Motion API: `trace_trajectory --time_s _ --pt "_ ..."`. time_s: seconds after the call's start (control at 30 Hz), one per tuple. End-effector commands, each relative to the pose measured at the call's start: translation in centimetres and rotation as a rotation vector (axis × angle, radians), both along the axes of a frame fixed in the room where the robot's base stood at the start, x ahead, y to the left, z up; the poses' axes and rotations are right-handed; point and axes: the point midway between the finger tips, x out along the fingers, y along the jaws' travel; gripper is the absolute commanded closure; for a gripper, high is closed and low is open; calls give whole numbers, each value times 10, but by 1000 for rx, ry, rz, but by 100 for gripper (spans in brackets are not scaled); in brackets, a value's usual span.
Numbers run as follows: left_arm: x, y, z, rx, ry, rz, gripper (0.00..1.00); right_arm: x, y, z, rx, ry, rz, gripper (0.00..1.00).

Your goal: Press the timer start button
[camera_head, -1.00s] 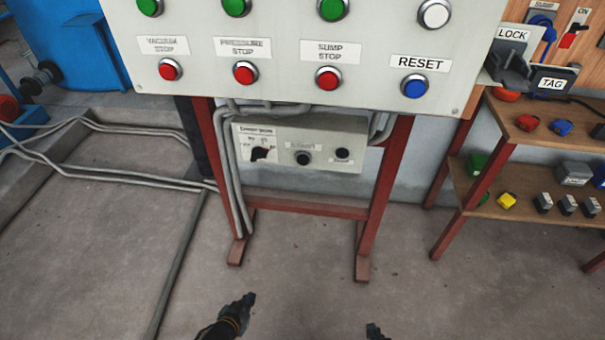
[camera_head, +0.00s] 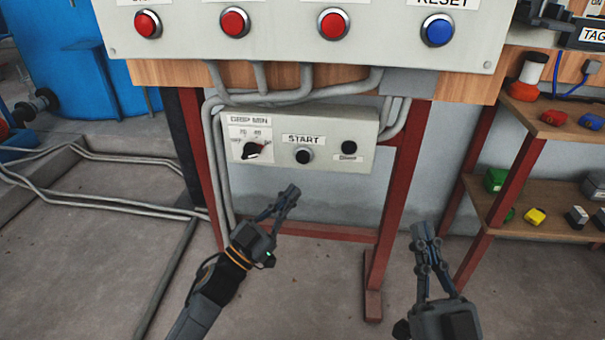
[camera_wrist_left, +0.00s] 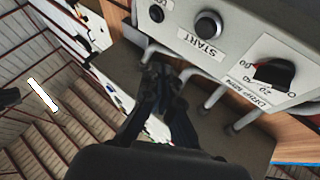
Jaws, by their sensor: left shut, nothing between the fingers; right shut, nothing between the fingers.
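The timer box (camera_head: 325,150) is a light grey box mounted under the main panel. It carries a dial with a black knob (camera_head: 252,150), a black START button (camera_head: 304,156) in the middle and a second black button (camera_head: 349,148) at the right. My left gripper (camera_head: 292,192) is shut and empty, below the box and a little below the START button in the head view. In the left wrist view the START button (camera_wrist_left: 208,26) is up and right of the shut fingertips (camera_wrist_left: 160,72), apart from them. My right gripper (camera_head: 422,228) is shut and empty, right of the stand's leg.
The main panel (camera_head: 390,50) with red buttons and a blue reset button overhangs the box. Grey conduits (camera_head: 213,150) run down its left side. Red stand legs (camera_head: 398,190) flank it. A wooden shelf (camera_head: 540,125) with small coloured items stands at the right.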

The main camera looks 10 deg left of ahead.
Motion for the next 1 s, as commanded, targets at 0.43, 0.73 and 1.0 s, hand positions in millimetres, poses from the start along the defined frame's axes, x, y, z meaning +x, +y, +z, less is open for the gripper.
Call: trace_trajectory --time_s 0.43,0.73,1.0 --pt "-5 -4 9 -4 -30 -20 100 -9 -2 12 11 -38 1 100" --pt "5 -4 7 -2 -32 -19 100 -21 -3 25 42 -144 7 100" --pt "24 -5 6 -2 -31 -19 100 -53 -8 49 108 -360 19 100"
